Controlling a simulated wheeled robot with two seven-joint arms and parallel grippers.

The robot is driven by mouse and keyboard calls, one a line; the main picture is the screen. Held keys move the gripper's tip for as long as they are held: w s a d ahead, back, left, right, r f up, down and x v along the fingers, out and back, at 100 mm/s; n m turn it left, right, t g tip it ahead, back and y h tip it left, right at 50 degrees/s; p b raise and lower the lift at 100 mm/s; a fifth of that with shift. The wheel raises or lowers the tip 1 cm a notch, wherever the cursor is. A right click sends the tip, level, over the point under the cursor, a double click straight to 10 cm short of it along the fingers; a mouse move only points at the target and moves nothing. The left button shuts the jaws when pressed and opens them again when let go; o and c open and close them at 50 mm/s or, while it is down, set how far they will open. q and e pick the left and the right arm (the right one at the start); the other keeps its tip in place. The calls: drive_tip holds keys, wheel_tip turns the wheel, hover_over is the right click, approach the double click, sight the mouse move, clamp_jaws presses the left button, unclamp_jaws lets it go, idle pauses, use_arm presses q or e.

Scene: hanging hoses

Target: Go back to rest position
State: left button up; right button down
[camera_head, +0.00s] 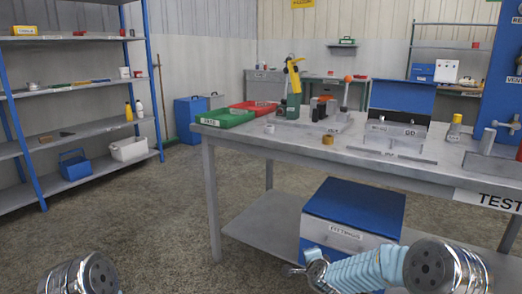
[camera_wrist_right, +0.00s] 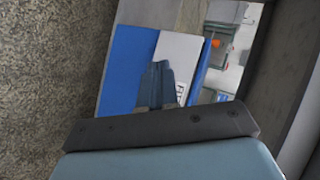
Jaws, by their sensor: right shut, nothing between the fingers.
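My right arm comes in at the bottom right of the head view and reaches left, low in front of the workbench (camera_head: 300,148). In the right wrist view my right gripper (camera_wrist_right: 160,70) is shut, with its dark fingers together and nothing between them. The blue-lidded FITTINGS box (camera_head: 350,210) is behind the gripper in that view (camera_wrist_right: 128,65); no contact shows. Of my left arm only a metallic end shows at the bottom left of the head view. My left gripper is out of view.
The workbench carries a green tray (camera_head: 225,118), a red tray (camera_head: 254,107) and several fixtures. Blue-framed shelves (camera_head: 75,88) stand at the left, with a white bin (camera_head: 130,149) on the lowest level. The floor between shelves and bench is clear.

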drive_tip(key=s+a+f+n+g+y, duration=0.25)
drive_tip(key=s+f+n+g, duration=0.5)
drive_tip(key=s+f, duration=1.15)
drive_tip(key=s+f+n+g, duration=0.1)
drive_tip(key=s+n+g, duration=0.1)
drive_tip(key=s, duration=0.8)
drive_tip(key=s+a+f+n+g+y, duration=0.1)
drive_tip(key=s+n, duration=0.3)
drive_tip(key=s, duration=0.6)
drive_tip(key=shift+s+a+f+g+p, duration=0.2)
drive_tip(key=shift+s+f+g+p, duration=0.2)
drive_tip(key=shift+g, duration=0.35)
drive_tip(key=shift+d, duration=0.1)
